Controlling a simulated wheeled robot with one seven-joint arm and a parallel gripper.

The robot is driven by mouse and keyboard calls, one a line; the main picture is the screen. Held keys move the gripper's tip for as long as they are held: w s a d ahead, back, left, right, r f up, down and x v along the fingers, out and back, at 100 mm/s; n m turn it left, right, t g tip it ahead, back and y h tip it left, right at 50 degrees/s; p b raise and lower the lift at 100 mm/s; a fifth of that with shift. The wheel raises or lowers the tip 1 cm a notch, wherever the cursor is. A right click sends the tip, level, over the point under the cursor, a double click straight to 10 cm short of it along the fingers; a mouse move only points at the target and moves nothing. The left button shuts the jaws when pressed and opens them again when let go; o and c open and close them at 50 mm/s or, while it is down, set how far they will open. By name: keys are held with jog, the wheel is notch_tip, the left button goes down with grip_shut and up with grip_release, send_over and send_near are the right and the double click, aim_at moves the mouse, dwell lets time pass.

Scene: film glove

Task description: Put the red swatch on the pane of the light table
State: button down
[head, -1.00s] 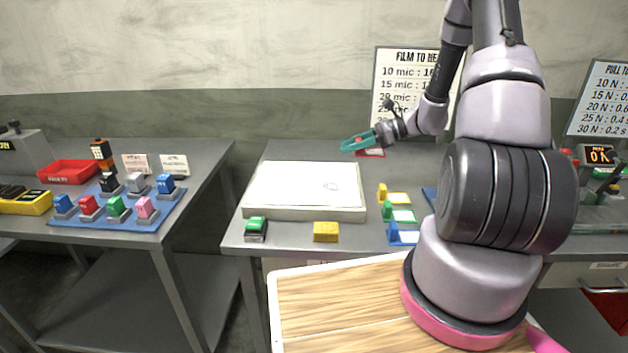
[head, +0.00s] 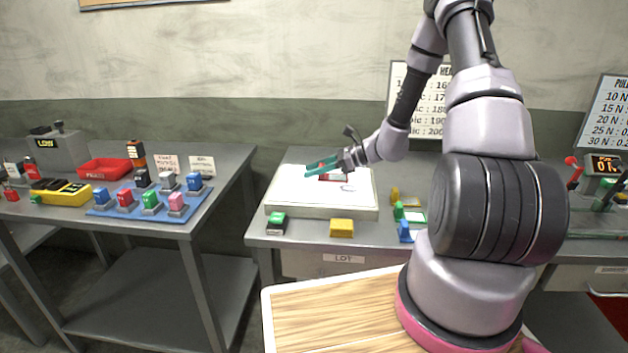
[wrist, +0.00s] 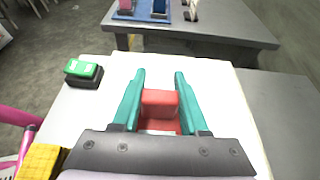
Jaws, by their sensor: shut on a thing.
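The red swatch, a flat red piece with a block-shaped grip, is held by my gripper (head: 310,169). In the wrist view its red grip (wrist: 160,103) sits between the teal fingers (wrist: 160,74). In the head view the red swatch (head: 334,178) shows under the fingers, over the white pane (head: 292,190) of the light table (head: 320,212). I cannot tell whether it touches the pane. The pane also fills much of the wrist view (wrist: 215,90). A small ring mark shows on the pane just right of the swatch.
A green-topped block (head: 277,222) and a yellow block (head: 342,228) stand in front of the light table. Yellow, green and blue swatches (head: 406,231) line its right side, partly behind my arm. A left table holds a blue mat (head: 104,208) with several coloured blocks.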

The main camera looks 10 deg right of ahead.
aim_at(314, 187)
jog(key=shift+f, duration=1.5)
jog(key=shift+f, duration=0.15)
jog(key=shift+c, duration=2.1)
grip_release()
jog(key=shift+d+r, duration=0.2)
jog(key=v, duration=1.1)
jog(key=shift+s+d+r, duration=0.15)
jog(key=shift+d+r, duration=0.1)
jog(key=shift+r, duration=0.05)
jog(key=s+a+r+n+t+h, duration=0.1)
jog(key=s+r+n+h, duration=0.4)
jog(key=s+r+n, duration=0.3)
jog(key=s+a+r+n+t+h, duration=0.2)
jog(key=s+r+n+h, duration=0.4)
jog(key=s+r, duration=0.9)
notch_tip(314, 187, up, 7)
jog(key=n, duration=0.3)
jog(key=shift+a, duration=0.15)
